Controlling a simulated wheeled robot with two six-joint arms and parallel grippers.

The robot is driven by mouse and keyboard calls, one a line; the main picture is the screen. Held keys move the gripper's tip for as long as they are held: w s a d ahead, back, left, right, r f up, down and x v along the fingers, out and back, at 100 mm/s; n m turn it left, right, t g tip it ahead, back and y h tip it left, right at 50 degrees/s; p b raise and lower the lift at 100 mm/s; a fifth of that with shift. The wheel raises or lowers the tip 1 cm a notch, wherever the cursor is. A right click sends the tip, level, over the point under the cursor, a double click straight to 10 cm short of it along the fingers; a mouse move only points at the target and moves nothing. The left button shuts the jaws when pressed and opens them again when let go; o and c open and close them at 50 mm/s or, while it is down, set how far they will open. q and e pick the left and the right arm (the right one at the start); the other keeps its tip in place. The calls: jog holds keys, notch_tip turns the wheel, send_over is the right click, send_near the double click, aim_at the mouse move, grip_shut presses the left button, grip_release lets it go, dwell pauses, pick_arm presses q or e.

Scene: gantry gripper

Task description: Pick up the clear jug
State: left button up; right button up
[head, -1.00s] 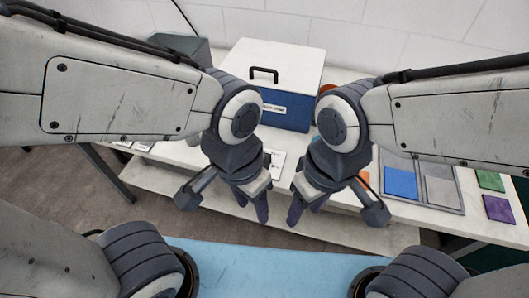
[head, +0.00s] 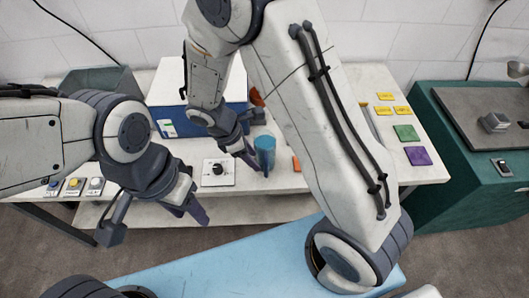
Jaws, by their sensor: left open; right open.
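A blue, cup-like vessel (head: 264,150) stands upright on the white table. It may be the clear jug, but I cannot tell for sure; no other jug shows. My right gripper (head: 251,159) points down just left of the vessel, its fingertips very close to it. Whether they touch it or one lies behind it I cannot tell. It is open. My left gripper (head: 188,212) is open and empty, in front of the table's near edge and lower left of the vessel.
A blue box with a white lid (head: 170,78) stands behind. A plate with a black knob (head: 217,171) lies left of the vessel. Green (head: 406,133) and purple (head: 418,156) squares lie at right.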

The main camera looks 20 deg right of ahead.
aim_at(265, 175)
jog(key=x, duration=0.9)
jog(key=shift+w+d+f, duration=0.2)
jog(key=shift+w+f, duration=0.05)
grip_shut()
dwell(1.1)
